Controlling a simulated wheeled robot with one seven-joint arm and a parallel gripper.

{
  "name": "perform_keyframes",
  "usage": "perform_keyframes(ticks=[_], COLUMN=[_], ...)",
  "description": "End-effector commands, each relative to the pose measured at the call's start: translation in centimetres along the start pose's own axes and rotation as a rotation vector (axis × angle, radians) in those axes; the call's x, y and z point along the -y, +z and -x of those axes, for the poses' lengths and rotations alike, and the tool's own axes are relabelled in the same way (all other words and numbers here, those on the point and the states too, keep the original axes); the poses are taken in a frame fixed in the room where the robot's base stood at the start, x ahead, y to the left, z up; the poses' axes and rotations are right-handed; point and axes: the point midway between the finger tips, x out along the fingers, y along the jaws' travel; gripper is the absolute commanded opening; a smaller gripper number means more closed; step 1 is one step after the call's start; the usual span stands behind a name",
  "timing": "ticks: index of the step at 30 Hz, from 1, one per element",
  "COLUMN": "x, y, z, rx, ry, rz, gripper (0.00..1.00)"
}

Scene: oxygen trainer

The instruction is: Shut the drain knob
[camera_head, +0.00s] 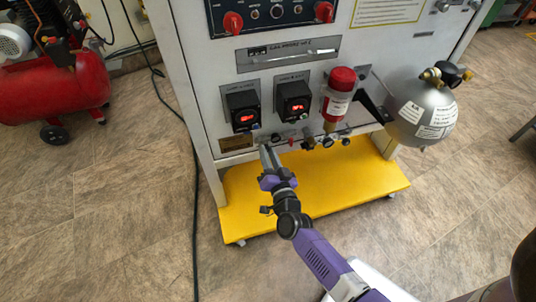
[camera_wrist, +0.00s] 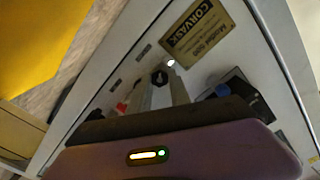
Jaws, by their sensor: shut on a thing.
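The drain knob (camera_wrist: 159,77) is a small black knob on the lower part of the white panel, near the plate marked CORVASK. In the wrist view my gripper (camera_wrist: 162,88) has its two pale fingers on either side of this knob, shut on it. In the head view my gripper (camera_head: 268,154) reaches the panel's bottom edge, left of a row of small knobs and fittings. There the fingers hide the held knob. The small labels beside the knobs are too blurred to read.
A red knob (camera_wrist: 122,107) sits close by on the panel. Two black displays (camera_head: 243,111) with red digits, a red-capped cylinder (camera_head: 338,95) and a grey tank (camera_head: 424,108) are above and right. A yellow platform (camera_head: 330,195) lies below. A red compressor (camera_head: 55,90) stands left.

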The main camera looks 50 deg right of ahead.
Motion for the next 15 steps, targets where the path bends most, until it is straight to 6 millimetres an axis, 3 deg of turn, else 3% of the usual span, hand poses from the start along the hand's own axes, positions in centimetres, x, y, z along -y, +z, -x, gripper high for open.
perform_keyframes(ticks=[15], x=[-0.21], y=[0.23], z=[0.12], rx=[0.001], ry=[0.001], rz=[-0.489], gripper=[0.0])
